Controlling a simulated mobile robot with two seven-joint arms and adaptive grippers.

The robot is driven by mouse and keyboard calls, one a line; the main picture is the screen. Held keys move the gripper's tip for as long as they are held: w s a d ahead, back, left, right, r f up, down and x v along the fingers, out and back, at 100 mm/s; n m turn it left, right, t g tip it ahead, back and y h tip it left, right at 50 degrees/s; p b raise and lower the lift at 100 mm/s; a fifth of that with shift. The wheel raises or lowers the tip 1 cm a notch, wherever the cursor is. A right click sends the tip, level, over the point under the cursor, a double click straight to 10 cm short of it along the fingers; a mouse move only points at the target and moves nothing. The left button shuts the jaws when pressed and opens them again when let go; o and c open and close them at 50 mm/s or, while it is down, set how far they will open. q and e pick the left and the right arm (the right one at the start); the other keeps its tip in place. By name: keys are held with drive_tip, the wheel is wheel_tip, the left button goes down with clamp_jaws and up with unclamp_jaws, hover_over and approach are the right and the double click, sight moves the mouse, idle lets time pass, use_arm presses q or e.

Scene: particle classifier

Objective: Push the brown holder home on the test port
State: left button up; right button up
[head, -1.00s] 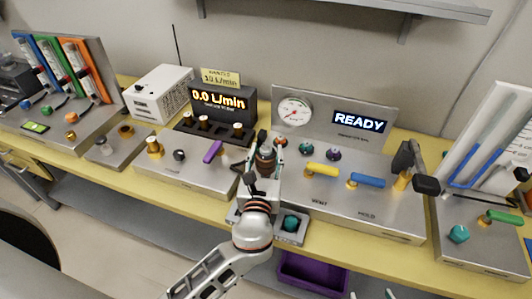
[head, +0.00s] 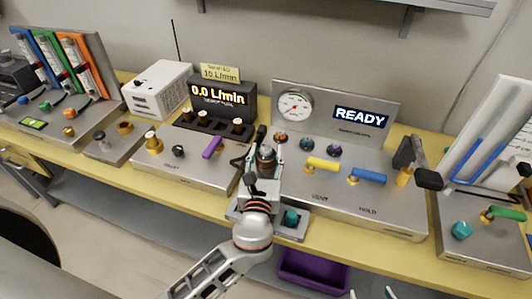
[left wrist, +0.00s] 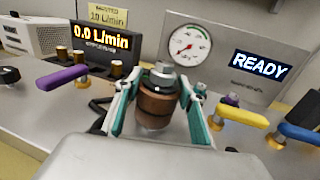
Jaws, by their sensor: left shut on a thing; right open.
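The brown holder (left wrist: 157,102) is a dark brown cylinder with metal at its top and below it. My left gripper (left wrist: 160,100) has its two teal-padded fingers on either side of it and is shut on it. In the head view the holder (head: 266,157) and my left gripper (head: 264,165) are at the left end of the READY bench unit. I cannot make out the test port; whether the holder touches it or is fully seated cannot be told. The tips of my right gripper (head: 373,293) just show at the bottom edge, apart and empty.
A pressure gauge (head: 295,107) and the READY display (head: 360,118) stand behind. A yellow lever (head: 322,164) and a blue lever (head: 368,176) are to the right, a purple lever (head: 212,147) to the left. A teal knob (head: 291,217) is close to my left wrist.

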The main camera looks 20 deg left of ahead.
use_arm(q)
drive_tip(key=shift+f, duration=0.5)
drive_tip(key=o, duration=1.6)
drive_tip(key=shift+s, duration=0.1)
drive_tip(key=s, duration=0.4)
drive_tip(key=s+d, duration=0.1)
drive_tip(key=s, duration=0.2)
drive_tip(key=s+d, duration=0.1)
drive_tip(key=s, duration=0.3)
drive_tip(key=shift+s+d, duration=0.15)
drive_tip(key=shift+s, duration=0.2)
